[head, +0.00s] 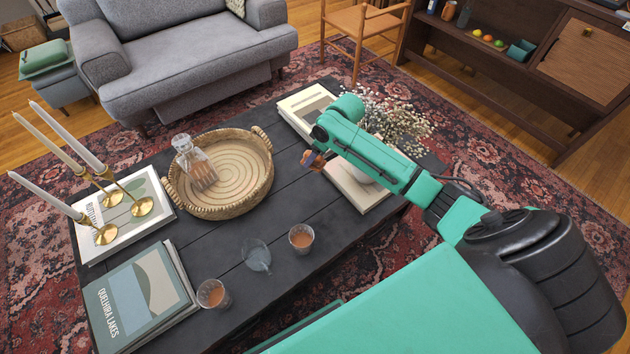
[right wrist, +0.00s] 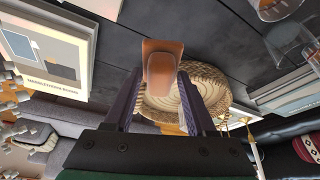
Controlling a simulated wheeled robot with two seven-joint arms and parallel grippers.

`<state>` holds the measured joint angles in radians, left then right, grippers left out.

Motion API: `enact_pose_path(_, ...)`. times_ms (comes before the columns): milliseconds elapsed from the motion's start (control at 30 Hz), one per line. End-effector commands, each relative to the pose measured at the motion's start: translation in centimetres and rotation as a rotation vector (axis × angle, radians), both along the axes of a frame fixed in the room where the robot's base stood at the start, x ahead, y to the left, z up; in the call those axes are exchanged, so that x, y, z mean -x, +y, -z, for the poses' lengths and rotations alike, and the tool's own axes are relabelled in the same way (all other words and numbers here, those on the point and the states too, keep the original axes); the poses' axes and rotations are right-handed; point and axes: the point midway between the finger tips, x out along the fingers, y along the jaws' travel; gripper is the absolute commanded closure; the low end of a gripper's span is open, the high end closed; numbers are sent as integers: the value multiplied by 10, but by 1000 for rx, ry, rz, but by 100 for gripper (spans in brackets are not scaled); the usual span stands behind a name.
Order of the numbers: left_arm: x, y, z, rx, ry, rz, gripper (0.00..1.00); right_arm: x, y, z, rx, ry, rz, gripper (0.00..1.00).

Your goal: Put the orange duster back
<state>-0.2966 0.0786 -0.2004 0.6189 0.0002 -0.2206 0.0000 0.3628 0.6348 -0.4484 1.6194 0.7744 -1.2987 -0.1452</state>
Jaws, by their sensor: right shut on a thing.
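My right gripper (head: 316,153) is shut on the orange duster (head: 313,161), a small block, and holds it above the dark coffee table. In the right wrist view the orange-brown duster (right wrist: 162,62) sits between the two purple-grey fingers of the gripper (right wrist: 162,82). In the head view the gripper's fingers are small and partly hidden by my own arm. My left gripper is in neither view.
The coffee table (head: 225,255) holds a round wicker tray (head: 262,190) with a glass decanter (head: 195,165), books (head: 140,295), candlesticks (head: 142,206), glasses (head: 301,238) and a flower vase. A wooden cabinet (head: 560,85) stands at the back right. A grey armchair (head: 190,60) stands behind the table.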

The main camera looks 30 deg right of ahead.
Motion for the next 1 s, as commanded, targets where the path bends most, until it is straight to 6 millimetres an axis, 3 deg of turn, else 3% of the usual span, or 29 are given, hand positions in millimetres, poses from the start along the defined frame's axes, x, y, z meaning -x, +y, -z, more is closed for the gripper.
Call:
enact_pose_path(33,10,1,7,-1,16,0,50,1,0,22,-2,6,3,96)
enact_pose_path(133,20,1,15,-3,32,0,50,1,0,56,0,5,3,96)
enact_pose_path(300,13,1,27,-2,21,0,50,0,0,110,-1,3,3,96)
enact_pose_path(433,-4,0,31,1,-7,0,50,-1,0,130,0,-1,2,96)
enact_pose_path(567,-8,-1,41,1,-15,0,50,0,0,157,0,1,3,96)
enact_pose_path(667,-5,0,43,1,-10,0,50,-1,-1,166,0,-1,3,96)
enact_pose_path(1000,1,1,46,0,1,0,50,0,-1,170,0,-1,3,96)
